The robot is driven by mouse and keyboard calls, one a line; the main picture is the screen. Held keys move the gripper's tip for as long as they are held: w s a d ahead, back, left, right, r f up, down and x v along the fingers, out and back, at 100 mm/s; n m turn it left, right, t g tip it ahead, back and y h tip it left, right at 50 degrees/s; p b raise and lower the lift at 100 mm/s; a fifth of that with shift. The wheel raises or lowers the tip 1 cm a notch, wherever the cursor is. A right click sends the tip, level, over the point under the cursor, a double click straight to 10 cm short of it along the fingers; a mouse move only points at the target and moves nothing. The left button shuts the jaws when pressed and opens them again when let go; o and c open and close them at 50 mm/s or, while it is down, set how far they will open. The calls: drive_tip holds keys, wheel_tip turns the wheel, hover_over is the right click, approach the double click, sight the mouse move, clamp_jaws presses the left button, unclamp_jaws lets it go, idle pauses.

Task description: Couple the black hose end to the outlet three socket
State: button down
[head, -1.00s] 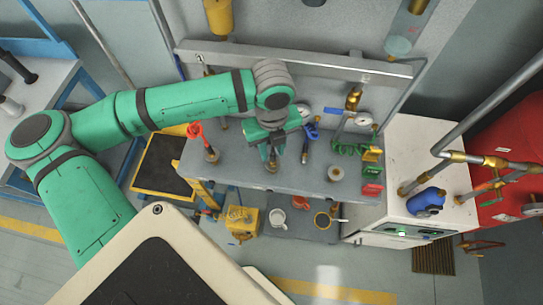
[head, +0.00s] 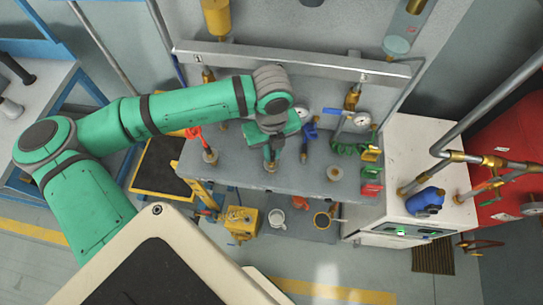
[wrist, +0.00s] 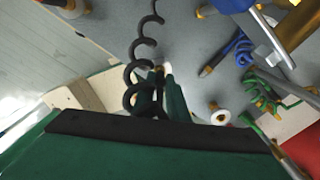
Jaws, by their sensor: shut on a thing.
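My gripper (head: 270,163) is over the middle of the grey bench, pointing down. In the wrist view its fingers (wrist: 165,98) are shut on the black hose end (wrist: 158,72). A black coiled hose (wrist: 138,72) runs up from it in that view; my gripper body hides much of the end. Brass outlets stand along the pipe at the back of the bench. The right-hand brass outlet (head: 352,95), beside a round gauge, seems to be outlet three, but its label is too small to read surely. My gripper is apart from it, in front and to the left.
Red (head: 195,133), blue (head: 311,132) and green (head: 350,147) hoses stand on the bench. An empty-looking round holder (head: 334,173) sits right of my gripper. A white cabinet (head: 435,160) adjoins the bench. The bench front is mostly clear.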

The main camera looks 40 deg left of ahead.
drive_tip(key=shift+r, duration=2.45)
drive_tip(key=shift+s+a, duration=0.15)
